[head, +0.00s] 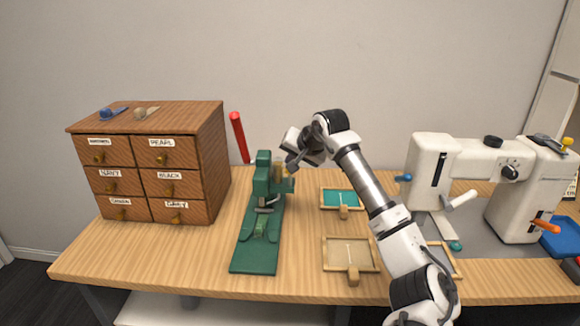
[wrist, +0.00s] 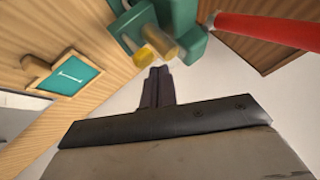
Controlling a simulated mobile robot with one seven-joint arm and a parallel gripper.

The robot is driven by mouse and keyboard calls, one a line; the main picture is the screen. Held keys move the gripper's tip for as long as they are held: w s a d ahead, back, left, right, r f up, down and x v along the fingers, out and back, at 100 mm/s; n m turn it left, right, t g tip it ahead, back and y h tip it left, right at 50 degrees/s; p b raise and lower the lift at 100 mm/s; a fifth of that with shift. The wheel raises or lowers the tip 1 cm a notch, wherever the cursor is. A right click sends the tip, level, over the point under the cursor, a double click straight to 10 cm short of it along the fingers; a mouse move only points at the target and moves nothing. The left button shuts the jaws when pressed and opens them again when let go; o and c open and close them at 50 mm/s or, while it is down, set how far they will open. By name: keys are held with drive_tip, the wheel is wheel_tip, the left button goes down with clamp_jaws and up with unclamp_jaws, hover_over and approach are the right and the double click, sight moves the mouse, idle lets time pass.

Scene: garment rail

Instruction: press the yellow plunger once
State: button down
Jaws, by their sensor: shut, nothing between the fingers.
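The green press (head: 262,215) stands on the table with its red lever (head: 239,136) raised and leaning left. In the wrist view, the yellow plunger (wrist: 146,54) shows as a small yellow round end beside a tan cylinder on the green press head (wrist: 180,15). In the head view I cannot make the plunger out clearly; my gripper (head: 291,168) is at the right side of the press head. In the wrist view, my gripper (wrist: 159,72) is shut and empty, its tips very close to the yellow end. I cannot tell whether they touch.
A wooden drawer cabinet (head: 213,160) stands at the left. Framed trays with a teal patch (head: 340,198) and a beige patch (head: 349,254) lie right of the press. A white sewing machine (head: 432,165) stands further right. Bare table lies in front of the cabinet.

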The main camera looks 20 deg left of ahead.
drive_tip(key=shift+r, duration=0.3)
drive_tip(key=shift+r+p, duration=1.55)
drive_tip(key=shift+r, duration=0.9)
drive_tip(key=shift+f, duration=0.1)
